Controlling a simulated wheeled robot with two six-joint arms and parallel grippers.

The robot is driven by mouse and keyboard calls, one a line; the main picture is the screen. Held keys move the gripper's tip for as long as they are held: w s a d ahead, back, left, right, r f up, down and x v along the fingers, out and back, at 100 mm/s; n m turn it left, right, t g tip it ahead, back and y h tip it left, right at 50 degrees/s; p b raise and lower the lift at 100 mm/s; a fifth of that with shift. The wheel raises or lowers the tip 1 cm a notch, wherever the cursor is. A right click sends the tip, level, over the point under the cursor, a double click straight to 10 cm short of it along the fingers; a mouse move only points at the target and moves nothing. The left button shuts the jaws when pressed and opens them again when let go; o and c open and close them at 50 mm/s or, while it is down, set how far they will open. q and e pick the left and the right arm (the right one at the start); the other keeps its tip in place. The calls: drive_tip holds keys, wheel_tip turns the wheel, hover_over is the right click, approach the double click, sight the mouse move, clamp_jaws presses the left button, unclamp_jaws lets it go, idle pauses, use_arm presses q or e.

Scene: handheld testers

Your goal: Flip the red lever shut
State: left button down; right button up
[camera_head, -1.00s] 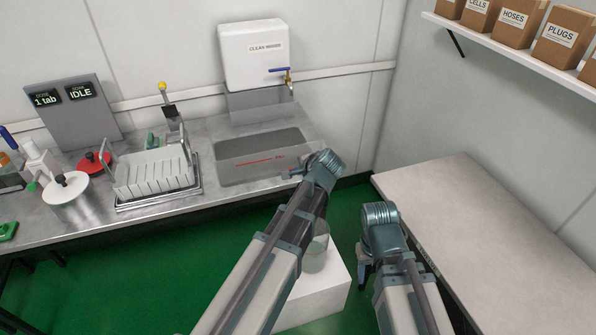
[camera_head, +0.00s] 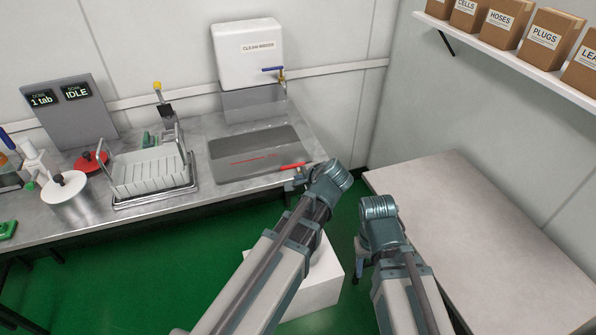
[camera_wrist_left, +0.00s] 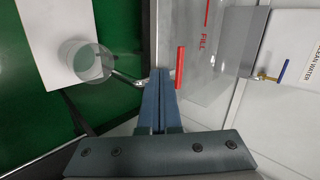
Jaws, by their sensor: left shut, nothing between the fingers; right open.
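The red lever (camera_head: 292,166) lies at the front right edge of the sink basin (camera_head: 225,172), roughly level in the head view. In the left wrist view the lever (camera_wrist_left: 180,67) is just right of my fingertips, with a small gap showing. My left gripper (camera_head: 293,184) is shut and empty beside the lever's valve; the wrist view shows its two fingers (camera_wrist_left: 160,72) pressed together. My right gripper (camera_head: 358,274) is open and hangs low by the white side table, its fingers partly hidden.
A clear bucket (camera_wrist_left: 88,61) stands on a white block (camera_head: 315,290) below a metal spout (camera_wrist_left: 127,79). A clean water tank (camera_head: 246,55) with a blue-handled tap (camera_head: 272,69) is behind the sink. A white rack (camera_head: 150,175) stands left. The side table (camera_head: 480,230) is bare.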

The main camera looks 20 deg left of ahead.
use_arm(q)
drive_tip(key=p+v, duration=0.3)
drive_tip(key=v, duration=0.3)
drive_tip(key=shift+s+a, duration=0.25)
drive_tip(key=s+d+f+n+g+h+p, duration=0.1)
drive_tip(key=s+d+n+g+h, duration=0.1)
drive_tip(key=s, duration=0.6)
drive_tip(key=s+d+f+n+g+h+p, duration=0.2)
drive_tip(key=s+d+n+g+h, duration=0.1)
drive_tip(key=s+d+g, duration=0.2)
drive_tip(key=s+d, duration=0.2)
drive_tip(key=s, duration=0.1)
drive_tip(key=shift+f, duration=0.3)
